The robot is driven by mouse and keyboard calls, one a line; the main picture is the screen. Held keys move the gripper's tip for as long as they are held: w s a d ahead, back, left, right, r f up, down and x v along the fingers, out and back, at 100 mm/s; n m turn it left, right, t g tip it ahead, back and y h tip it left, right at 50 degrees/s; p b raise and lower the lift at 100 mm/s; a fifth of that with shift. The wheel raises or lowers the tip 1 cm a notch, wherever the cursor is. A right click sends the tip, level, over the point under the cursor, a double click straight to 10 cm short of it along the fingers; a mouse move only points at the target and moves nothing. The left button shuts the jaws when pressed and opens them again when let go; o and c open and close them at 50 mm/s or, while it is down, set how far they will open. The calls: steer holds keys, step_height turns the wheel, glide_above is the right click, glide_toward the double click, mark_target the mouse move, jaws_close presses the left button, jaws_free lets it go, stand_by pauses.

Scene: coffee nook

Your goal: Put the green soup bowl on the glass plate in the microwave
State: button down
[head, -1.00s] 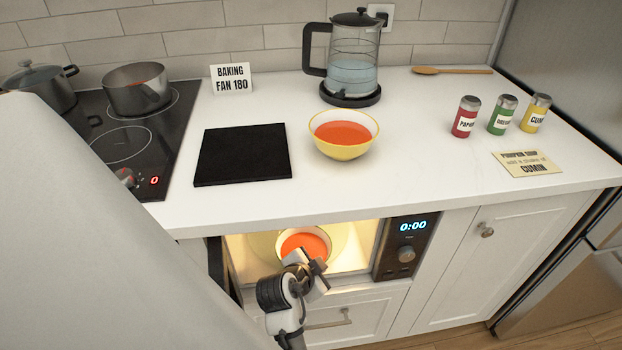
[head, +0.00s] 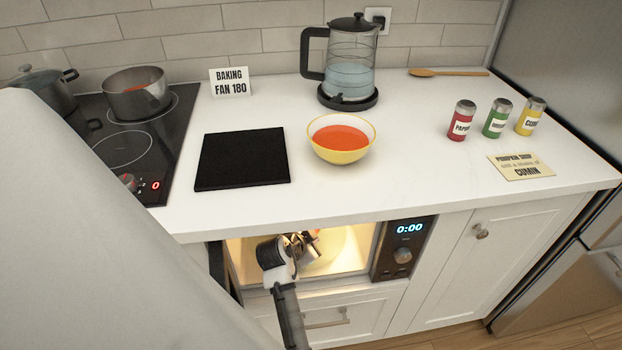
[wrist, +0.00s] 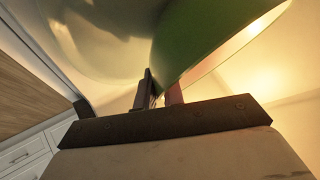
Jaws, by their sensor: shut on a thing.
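The green soup bowl (wrist: 200,35) shows in the wrist view, large and close above my gripper (wrist: 160,95), whose fingers are shut on its wall. In the head view my gripper (head: 312,246) reaches into the open, lit microwave (head: 388,252) and hides most of the bowl; only a trace of orange soup shows. The pale glass plate (head: 352,245) shows to the right of my gripper inside the microwave. I cannot tell whether the bowl touches the plate.
The microwave sits under the white counter (head: 420,195), its dark door (head: 220,268) open on the left. On the counter are a yellow bowl of soup (head: 341,150), a black mat (head: 243,158), a kettle (head: 350,80) and spice jars (head: 497,118). A stove with pots (head: 138,98) is at left.

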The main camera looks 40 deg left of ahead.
steer(key=c, duration=1.5)
jaws_free()
steer(key=b+v, duration=0.1)
steer(key=v, duration=0.6)
steer(key=shift+s+r, duration=0.15)
steer(key=shift+r, duration=0.05)
